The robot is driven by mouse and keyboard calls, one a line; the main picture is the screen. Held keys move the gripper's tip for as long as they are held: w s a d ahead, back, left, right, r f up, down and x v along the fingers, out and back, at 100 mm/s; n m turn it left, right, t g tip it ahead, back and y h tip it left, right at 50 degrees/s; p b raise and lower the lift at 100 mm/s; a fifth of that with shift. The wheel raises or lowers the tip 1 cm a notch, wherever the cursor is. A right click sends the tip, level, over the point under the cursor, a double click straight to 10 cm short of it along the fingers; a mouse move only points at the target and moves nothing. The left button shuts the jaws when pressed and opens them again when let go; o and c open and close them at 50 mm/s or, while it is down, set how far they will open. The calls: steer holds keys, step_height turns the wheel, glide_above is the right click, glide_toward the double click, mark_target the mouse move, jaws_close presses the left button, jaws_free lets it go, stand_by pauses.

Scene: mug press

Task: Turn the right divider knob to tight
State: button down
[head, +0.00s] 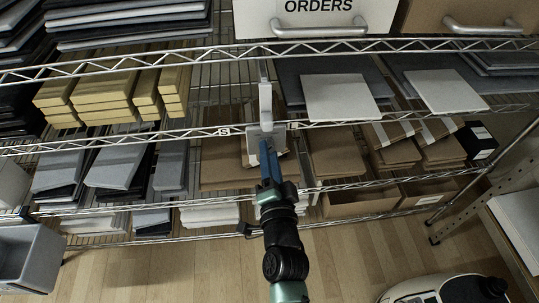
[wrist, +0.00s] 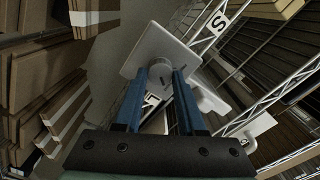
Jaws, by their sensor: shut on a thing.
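A pale divider (head: 265,104) stands upright on the wire shelf's front rail. Its light plate (wrist: 152,47) carries a round pale knob (wrist: 163,77) in the wrist view. My gripper (head: 267,150) reaches up to the divider from below. In the wrist view its blue fingers (wrist: 161,76) are shut on the knob, one on each side. The fingers hide much of the knob, and I cannot read its turn from any mark. A small white card with dark lettering (wrist: 151,101) shows partly between the fingers.
The rail (head: 180,136) bears a small "S" tag (head: 223,132) left of the divider. Brown boxes (head: 333,150) and grey packs (head: 116,165) fill the shelf around it. A white drawer marked ORDERS (head: 315,16) is above. Wooden floor (head: 345,234) lies open below.

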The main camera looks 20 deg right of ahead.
steer(key=c, duration=0.5)
jaws_free()
steer(key=v, duration=1.3)
steer(key=shift+p, duration=0.45)
